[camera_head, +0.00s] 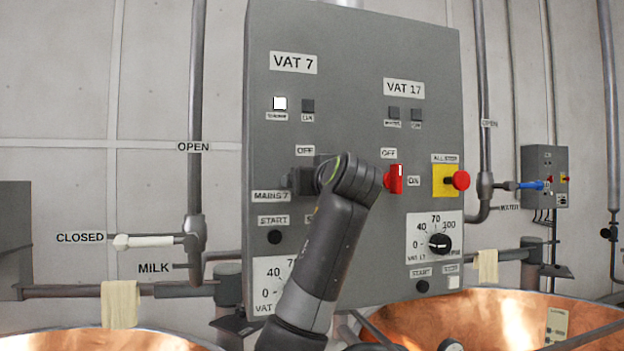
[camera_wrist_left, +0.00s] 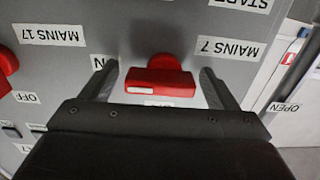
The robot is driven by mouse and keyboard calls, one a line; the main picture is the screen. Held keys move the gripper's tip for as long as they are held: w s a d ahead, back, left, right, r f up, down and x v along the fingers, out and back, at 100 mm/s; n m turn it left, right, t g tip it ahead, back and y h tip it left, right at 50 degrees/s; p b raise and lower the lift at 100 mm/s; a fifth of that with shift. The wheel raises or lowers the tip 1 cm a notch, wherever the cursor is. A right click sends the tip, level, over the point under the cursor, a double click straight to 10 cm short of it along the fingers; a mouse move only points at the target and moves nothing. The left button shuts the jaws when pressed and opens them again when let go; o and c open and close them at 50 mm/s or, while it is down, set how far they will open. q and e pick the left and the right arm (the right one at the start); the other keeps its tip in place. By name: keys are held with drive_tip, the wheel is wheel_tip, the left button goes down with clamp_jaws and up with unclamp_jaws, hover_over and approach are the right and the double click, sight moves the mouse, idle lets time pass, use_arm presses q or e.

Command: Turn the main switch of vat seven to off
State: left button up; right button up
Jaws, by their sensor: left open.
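The grey panel (camera_head: 350,60) carries a VAT 7 plate (camera_head: 293,63) at its upper left. In the left wrist view, which is upside down, the red MAINS 7 switch (camera_wrist_left: 160,82) lies crosswise, its white mark at the picture's left end, on the ON side. My left gripper (camera_wrist_left: 157,85) is open, one finger on each side of the switch, with small gaps. In the head view my left gripper (camera_head: 303,181) and arm hide this switch. The white lamp (camera_head: 280,103) under VAT 7 looks lit. My right gripper is out of view.
The red vat 17 switch (camera_head: 396,180) is close to my left arm's right, mark up towards OFF. A red stop button (camera_head: 461,181) on yellow is farther right. Dials and START buttons are below. Copper vats (camera_head: 480,318) stand in front; a milk valve handle (camera_head: 145,241) is left.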

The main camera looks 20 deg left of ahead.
use_arm(q)
drive_tip(key=c, duration=1)
